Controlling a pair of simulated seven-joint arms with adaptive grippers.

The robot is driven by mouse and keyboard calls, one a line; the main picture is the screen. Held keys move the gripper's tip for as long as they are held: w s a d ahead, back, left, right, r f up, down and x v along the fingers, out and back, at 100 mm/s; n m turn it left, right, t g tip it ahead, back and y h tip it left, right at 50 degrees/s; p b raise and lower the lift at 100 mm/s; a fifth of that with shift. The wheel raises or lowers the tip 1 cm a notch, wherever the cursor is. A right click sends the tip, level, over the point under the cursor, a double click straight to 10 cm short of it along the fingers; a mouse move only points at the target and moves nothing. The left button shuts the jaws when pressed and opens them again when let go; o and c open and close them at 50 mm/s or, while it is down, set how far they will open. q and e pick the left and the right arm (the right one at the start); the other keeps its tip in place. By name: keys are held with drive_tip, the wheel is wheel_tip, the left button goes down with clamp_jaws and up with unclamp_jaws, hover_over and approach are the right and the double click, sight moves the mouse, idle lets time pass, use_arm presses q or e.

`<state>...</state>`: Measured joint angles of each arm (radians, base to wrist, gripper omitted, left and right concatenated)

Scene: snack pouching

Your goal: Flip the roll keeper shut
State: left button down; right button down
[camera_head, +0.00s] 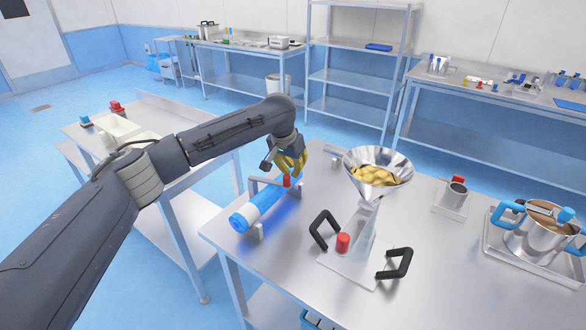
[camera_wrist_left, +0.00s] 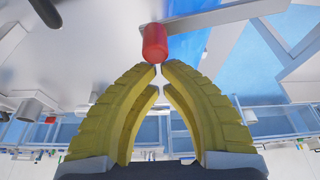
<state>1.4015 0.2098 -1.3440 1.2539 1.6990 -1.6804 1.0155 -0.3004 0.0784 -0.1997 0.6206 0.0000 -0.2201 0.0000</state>
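The blue and white roll (camera_head: 262,206) lies in a stand at the left edge of the steel table. The roll keeper (camera_head: 264,182) is a grey bar near the roll's far end, with a red knob (camera_head: 287,181) at its right end. I cannot tell whether the keeper is latched. My left gripper (camera_head: 291,167) has yellow fingers and is just above and behind the knob. In the left wrist view its fingertips (camera_wrist_left: 159,66) come together right by the red knob (camera_wrist_left: 155,43), with nothing seen between them. Contact is unclear. My right gripper is out of view.
A metal funnel (camera_head: 375,178) with yellow snacks stands right of the roll, above a base plate (camera_head: 352,262) with black handles and a red knob. A pot with blue handles (camera_head: 538,235) sits on a tray at the right. The front of the table is clear.

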use_arm(q)
drive_tip(key=shift+s+a+m+g+h, duration=0.2)
drive_tip(key=shift+s+m+h, duration=0.05)
drive_tip(key=shift+s+m, duration=0.65)
drive_tip(key=shift+s+a+m+g+h, duration=0.25)
drive_tip(key=shift+s+m, duration=0.55)
drive_tip(key=shift+s, duration=0.2)
drive_tip(key=shift+w+d, duration=0.1)
